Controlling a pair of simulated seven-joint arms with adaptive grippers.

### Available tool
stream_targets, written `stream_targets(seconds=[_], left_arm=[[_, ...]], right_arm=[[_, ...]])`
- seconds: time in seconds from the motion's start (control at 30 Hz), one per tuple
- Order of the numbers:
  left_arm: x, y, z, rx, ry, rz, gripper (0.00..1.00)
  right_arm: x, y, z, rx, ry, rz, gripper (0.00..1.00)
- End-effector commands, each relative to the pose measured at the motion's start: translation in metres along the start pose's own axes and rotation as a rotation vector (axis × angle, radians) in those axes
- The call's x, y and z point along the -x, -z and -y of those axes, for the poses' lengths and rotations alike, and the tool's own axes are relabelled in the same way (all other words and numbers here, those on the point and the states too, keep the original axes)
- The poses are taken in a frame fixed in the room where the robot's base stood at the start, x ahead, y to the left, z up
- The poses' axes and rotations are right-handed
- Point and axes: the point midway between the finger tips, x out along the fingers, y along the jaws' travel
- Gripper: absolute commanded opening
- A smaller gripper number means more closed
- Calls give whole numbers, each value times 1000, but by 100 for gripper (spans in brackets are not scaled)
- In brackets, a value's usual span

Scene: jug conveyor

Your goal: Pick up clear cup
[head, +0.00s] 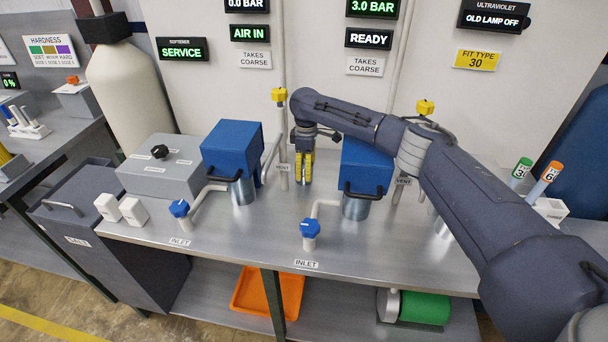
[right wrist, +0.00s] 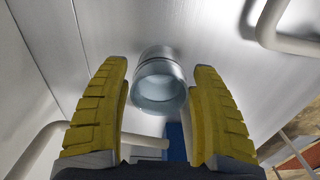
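My right gripper (head: 304,168) has yellow fingers and points down over the bench, just left of the right blue housing (head: 368,166). In the right wrist view its fingers (right wrist: 161,85) are apart, with a gap between them. A pale, greyish, round open-mouthed cup (right wrist: 160,82) shows between the fingertips, with a visible gap on each side. It seems to lie at or beyond the tips. I cannot pick out this cup near the gripper in the head view. My left gripper is not in view.
Grey metal cylinders sit under the left blue housing (head: 232,148) and the right one. Blue-knobbed inlet valves (head: 310,229) stand near the front edge. Capped tubes (head: 546,179) stand at right. The bench middle is mostly clear.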

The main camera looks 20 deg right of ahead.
Motion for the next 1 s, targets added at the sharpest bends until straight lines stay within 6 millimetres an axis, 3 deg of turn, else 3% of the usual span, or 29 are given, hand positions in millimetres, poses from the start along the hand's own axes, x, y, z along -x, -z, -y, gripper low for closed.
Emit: stream_targets(seconds=[0.03, 0.3, 0.67, 1.0], left_arm=[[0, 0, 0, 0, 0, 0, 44], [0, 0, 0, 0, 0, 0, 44], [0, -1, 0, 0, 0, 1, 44], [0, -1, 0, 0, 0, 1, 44]], right_arm=[[0, 0, 0, 0, 0, 0, 56], [0, 0, 0, 0, 0, 0, 26], [5, 0, 0, 0, -1, -1, 26], [56, 1, 0, 2, -3, -1, 26]])
